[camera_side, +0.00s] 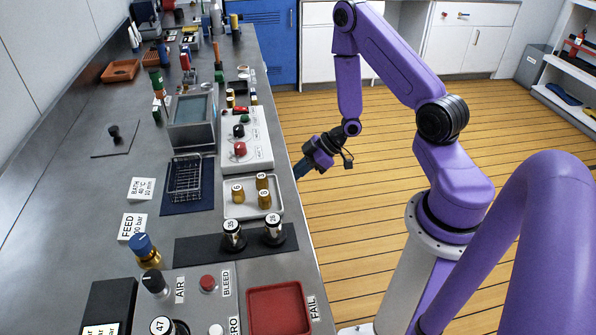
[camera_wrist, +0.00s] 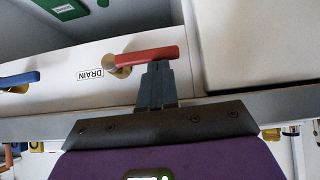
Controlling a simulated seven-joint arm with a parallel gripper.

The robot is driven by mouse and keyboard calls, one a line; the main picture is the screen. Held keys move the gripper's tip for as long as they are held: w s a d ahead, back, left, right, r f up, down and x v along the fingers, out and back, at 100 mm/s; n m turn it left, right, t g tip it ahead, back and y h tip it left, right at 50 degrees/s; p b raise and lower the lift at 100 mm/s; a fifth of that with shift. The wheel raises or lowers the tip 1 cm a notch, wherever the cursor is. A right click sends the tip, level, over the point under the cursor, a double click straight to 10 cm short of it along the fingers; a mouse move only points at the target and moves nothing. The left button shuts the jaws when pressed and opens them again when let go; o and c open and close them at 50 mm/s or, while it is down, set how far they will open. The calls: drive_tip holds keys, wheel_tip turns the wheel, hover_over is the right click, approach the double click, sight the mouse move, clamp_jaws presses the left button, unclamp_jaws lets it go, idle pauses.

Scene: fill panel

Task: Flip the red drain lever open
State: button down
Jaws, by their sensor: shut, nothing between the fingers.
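The red drain lever (camera_wrist: 147,56) shows in the wrist view as a red bar reaching right from a brass-coloured hub (camera_wrist: 118,67) on a white panel face. It lies nearly level in the picture, tilted slightly up to the right. A DRAIN label (camera_wrist: 89,74) is just left of the hub. My gripper (camera_wrist: 158,68) is shut and empty. Its fingertips are at the lever's lower edge, near its free end; I cannot tell whether they touch. In the side view my gripper (camera_side: 300,172) is at the bench's right edge. I cannot make out the drain lever there.
A blue lever (camera_wrist: 18,79) on a similar hub is at the left of the wrist view. In the side view a white control box (camera_side: 246,150) with knobs and a tray (camera_side: 252,208) of brass weights stand near the bench edge. The floor beyond that edge is clear.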

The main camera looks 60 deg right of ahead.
drive_tip(key=shift+s+a+f, duration=0.1)
drive_tip(key=shift+s+f, duration=0.05)
drive_tip(key=shift+f, duration=0.1)
wheel_tip(320, 180, down, 9)
drive_tip(key=w+d+n+t+h, duration=0.2)
drive_tip(key=n+t+h, duration=0.1)
drive_tip(key=t, duration=0.1)
drive_tip(key=shift+f+t+h, duration=0.2)
drive_tip(key=shift+t+h, duration=0.1)
drive_tip(key=shift+t, duration=0.1)
idle(1.0)
drive_tip(key=shift+w, duration=0.1)
idle(0.4)
drive_tip(key=s, duration=1)
